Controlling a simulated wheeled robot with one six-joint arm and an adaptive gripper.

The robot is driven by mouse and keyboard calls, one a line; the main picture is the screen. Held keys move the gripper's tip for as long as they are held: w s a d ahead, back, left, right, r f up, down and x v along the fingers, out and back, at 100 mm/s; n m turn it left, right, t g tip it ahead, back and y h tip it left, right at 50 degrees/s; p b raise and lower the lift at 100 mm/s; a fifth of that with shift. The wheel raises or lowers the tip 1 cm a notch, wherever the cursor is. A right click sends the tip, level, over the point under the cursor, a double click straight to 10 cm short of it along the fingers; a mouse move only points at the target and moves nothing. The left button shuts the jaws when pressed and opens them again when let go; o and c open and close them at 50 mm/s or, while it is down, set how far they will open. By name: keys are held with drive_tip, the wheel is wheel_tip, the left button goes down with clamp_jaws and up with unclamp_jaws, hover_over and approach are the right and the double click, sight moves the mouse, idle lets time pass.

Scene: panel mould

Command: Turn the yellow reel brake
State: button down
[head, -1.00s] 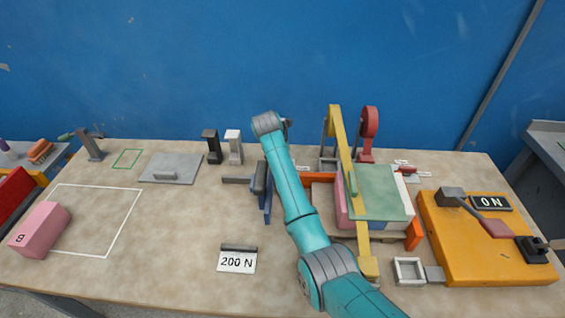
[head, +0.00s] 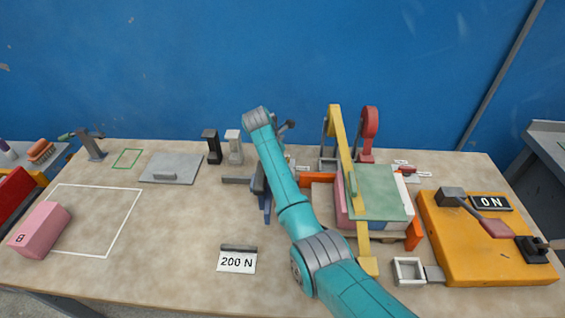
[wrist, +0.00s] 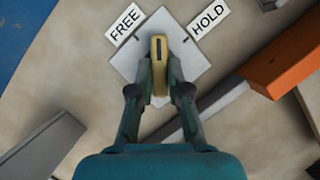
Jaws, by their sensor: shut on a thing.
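The yellow reel brake (wrist: 159,66) is a knob with a dark line on its top, seen from above in the wrist view. It stands on a pale square plate (wrist: 190,58). The FREE label (wrist: 125,22) is at the plate's upper left and the HOLD label (wrist: 209,20) at its upper right. The dark line points up the picture, between the marks beside the two labels. My gripper (wrist: 160,84) is shut on the knob, one finger on each side. In the head view my arm hides the knob and the gripper's fingers.
Right of my arm, a yellow bar (head: 345,165) stands over a stack with a green top (head: 380,195). An orange block (wrist: 285,58) lies right of the knob in the wrist view. A 200 N card (head: 237,262) lies in front. The table's left middle is mostly clear.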

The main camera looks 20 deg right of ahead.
drive_tip(key=shift+w+m+g, duration=0.15)
drive_tip(key=shift+m+g, duration=0.25)
drive_tip(key=shift+m, duration=0.5)
drive_tip(key=shift+a+m+g, duration=0.1)
drive_tip(key=shift+m+g, duration=0.2)
drive_tip(key=shift+m, duration=0.6)
drive_tip(key=shift+w+m+g+h, duration=0.15)
drive_tip(key=shift+m+g, duration=0.2)
drive_tip(key=shift+m, duration=0.55)
drive_tip(key=shift+w+m+g+h, duration=0.15)
drive_tip(key=shift+m+g, duration=0.2)
drive_tip(key=shift+m, duration=0.55)
drive_tip(key=shift+s, duration=0.1)
drive_tip(key=c, duration=1.1)
unclamp_jaws()
drive_tip(key=shift+c, duration=0.2)
